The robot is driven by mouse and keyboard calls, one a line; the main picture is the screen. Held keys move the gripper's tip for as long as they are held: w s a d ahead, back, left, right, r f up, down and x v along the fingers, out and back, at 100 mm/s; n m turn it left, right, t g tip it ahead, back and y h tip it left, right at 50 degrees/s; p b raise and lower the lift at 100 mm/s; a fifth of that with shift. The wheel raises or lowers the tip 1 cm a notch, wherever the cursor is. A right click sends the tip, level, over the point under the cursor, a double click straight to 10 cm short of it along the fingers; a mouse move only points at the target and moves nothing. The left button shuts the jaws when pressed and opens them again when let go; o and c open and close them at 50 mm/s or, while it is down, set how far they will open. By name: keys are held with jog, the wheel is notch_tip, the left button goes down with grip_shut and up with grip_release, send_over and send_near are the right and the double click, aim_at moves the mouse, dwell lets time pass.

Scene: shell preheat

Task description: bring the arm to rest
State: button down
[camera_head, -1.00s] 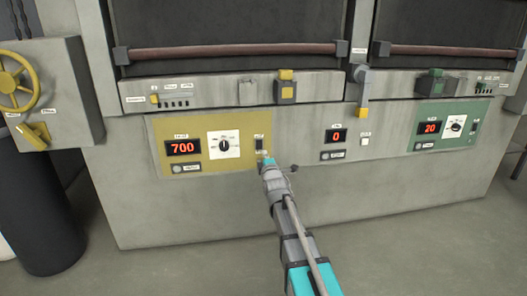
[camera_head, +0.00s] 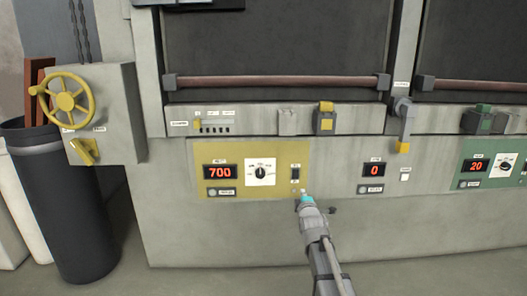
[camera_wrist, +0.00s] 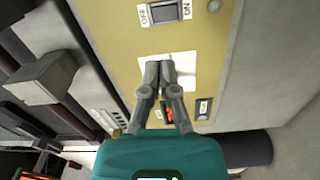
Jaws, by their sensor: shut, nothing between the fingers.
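My gripper (camera_head: 301,194) is in front of the yellow control panel (camera_head: 299,151), just below the black rocker switch (camera_head: 295,174) in the head view. In the wrist view the two fingers (camera_wrist: 158,66) are together with nothing between them. They overlap the white dial plate (camera_wrist: 185,70) and hide the knob. The rocker switch (camera_wrist: 163,12), labelled OFF and ON, lies beyond the fingertips at the top. No contact with the panel can be made out. My arm reaches up from the bottom of the head view.
The yellow panel's display (camera_head: 220,172) reads 700. The middle display (camera_head: 374,170) reads 0 and the green panel's display (camera_head: 476,167) reads 20. A yellow handwheel (camera_head: 66,98) and a dark bin (camera_head: 75,215) stand at left. Grey floor (camera_head: 200,283) is clear in front.

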jog(key=s+f+m+g+p, duration=0.1)
jog(key=s+f+m+g, duration=0.8)
jog(key=s+f, duration=0.35)
jog(key=s+a+f+m+g+p, duration=0.15)
jog(key=s+m+g, duration=0.3)
jog(key=s, duration=0.55)
jog(key=s+f+m+g, duration=0.25)
jog(key=s+g, duration=0.25)
jog(key=s, duration=0.5)
notch_tip(320, 180, up, 38)
jog(key=p, duration=3.7)
jog(key=shift+m+p, duration=0.3)
jog(key=shift+p, duration=0.1)
jog(key=shift+d+r+t, duration=0.1)
jog(key=shift+t, duration=0.15)
